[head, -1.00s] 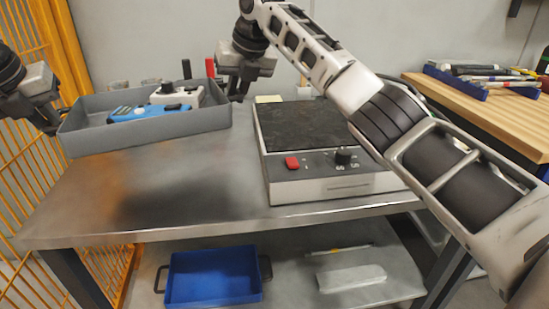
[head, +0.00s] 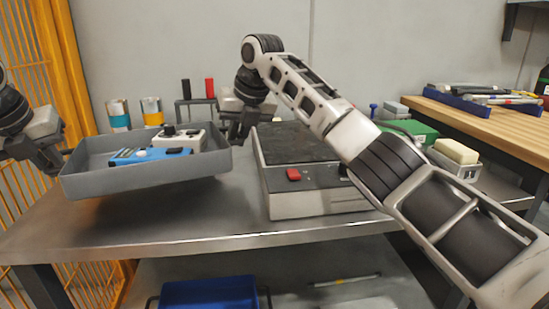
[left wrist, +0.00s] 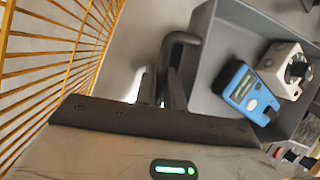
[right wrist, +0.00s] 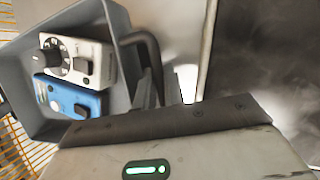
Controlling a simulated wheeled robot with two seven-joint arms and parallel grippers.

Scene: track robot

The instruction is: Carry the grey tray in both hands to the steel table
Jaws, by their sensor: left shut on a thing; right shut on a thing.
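The grey tray (head: 150,181) is over the left part of the steel table (head: 200,227), with a shadow below it. It holds a blue device (head: 150,156) and a white device with a dark knob (head: 181,137). My left gripper (head: 57,166) is shut on the tray's left handle, which shows in the left wrist view (left wrist: 180,42). My right gripper (head: 236,138) is shut on the right handle, clearer in the right wrist view (right wrist: 150,50). The tray looks slightly tilted in the head view. Any gap under it is hard to judge.
A hotplate with a red button (head: 315,203) stands on the table right of the tray. Cans (head: 119,115) and a small rack (head: 195,102) stand behind the tray. A yellow fence (head: 62,60) is at left. A blue bin (head: 210,293) is below. The table's front left is clear.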

